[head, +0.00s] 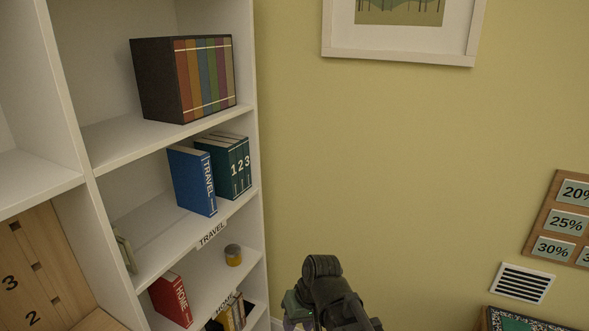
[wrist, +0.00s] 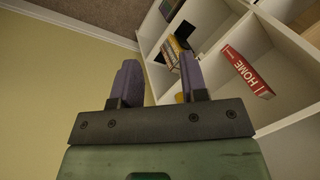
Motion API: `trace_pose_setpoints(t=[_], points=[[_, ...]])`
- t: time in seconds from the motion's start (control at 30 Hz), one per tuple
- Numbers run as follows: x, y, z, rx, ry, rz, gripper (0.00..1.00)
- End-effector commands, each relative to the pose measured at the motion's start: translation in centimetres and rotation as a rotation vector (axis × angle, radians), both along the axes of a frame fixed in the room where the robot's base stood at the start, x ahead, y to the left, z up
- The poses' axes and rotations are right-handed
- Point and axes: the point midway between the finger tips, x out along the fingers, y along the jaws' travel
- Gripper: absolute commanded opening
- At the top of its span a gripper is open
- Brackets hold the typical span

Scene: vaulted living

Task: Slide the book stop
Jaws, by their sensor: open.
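A small pale green, handle-like piece (head: 125,248), which may be the book stop, stands at the left end of the TRAVEL shelf (head: 160,240). Its far side is hidden. On the same shelf a blue TRAVEL book (head: 192,181) leans beside dark green volumes marked 1 2 3 (head: 230,165), well to the right of the piece. My gripper (head: 292,324) is low in the head view, right of the bookcase and apart from it. In the wrist view my gripper (wrist: 160,82) has its two purple fingers spread with nothing between them.
A boxed book set (head: 185,77) stands above.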

Motion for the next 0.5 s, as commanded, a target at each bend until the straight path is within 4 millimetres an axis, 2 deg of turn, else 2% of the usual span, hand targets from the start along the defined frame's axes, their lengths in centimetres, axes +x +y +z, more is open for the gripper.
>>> trace_pose_setpoints(t=[0.03,0.1,0.2,0.3,0.5], points=[[-0.8,-4.3,-0.3,-0.084,0.012,-0.089,0.4],[-1.5,-9.8,-0.6,-0.196,0.026,-0.204,0.4],[-2.3,-15.5,-0.6,-0.275,0.035,-0.314,0.4],[-2.2,-17.8,-0.6,-0.274,0.04,-0.369,0.4],[-2.1,-18.0,-0.6,-0.271,0.041,-0.374,0.4]])
